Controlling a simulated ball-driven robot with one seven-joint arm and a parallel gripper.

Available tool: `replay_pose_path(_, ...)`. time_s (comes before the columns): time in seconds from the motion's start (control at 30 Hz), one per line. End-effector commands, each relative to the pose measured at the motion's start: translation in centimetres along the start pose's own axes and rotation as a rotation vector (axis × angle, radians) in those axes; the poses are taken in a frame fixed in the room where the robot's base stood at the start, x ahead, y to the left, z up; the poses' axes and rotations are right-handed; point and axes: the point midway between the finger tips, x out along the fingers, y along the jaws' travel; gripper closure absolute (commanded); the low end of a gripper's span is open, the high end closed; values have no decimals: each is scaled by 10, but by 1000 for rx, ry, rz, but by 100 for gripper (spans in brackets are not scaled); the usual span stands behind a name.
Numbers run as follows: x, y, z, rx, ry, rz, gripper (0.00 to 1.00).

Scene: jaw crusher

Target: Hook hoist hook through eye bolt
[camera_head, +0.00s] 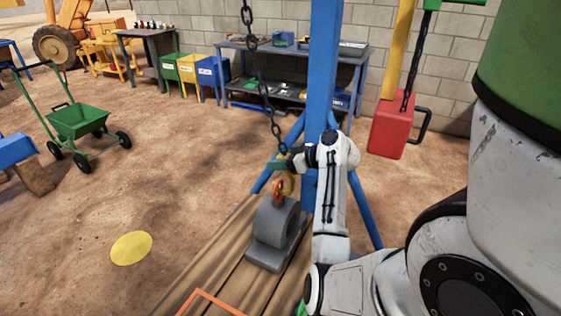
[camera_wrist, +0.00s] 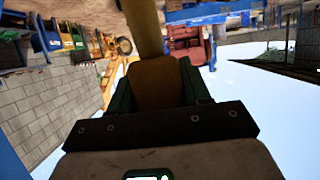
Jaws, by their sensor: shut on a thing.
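In the head view the yellow hoist hook (camera_head: 289,184) hangs at the lower end of a dark chain (camera_head: 263,90). My gripper (camera_head: 281,163), with green fingers, is shut on the upper part of the hook. In the wrist view the yellow-brown hook body (camera_wrist: 155,83) sits between the green fingers of my gripper (camera_wrist: 158,80). The orange-red eye bolt (camera_head: 278,191) stands upright on top of a grey bearing-like block (camera_head: 273,222). The hook's lower end overlaps the eye bolt in the picture. I cannot tell whether it passes through the eye.
The block rests on wooden planks (camera_head: 222,262) beside a blue post (camera_head: 325,70) with slanted legs. A red box (camera_head: 392,133) hangs to the right. A green cart (camera_head: 77,122) stands left. A yellow disc (camera_head: 131,248) lies on open dirt floor.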

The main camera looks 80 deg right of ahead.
Motion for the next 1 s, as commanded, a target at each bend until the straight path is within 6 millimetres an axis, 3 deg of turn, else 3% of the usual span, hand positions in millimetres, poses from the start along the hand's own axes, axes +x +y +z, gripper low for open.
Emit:
replay_pose_path(0.53,2,0,-19,-4,5,2,100)
replay_pose_path(1.0,3,0,-21,-4,5,2,100)
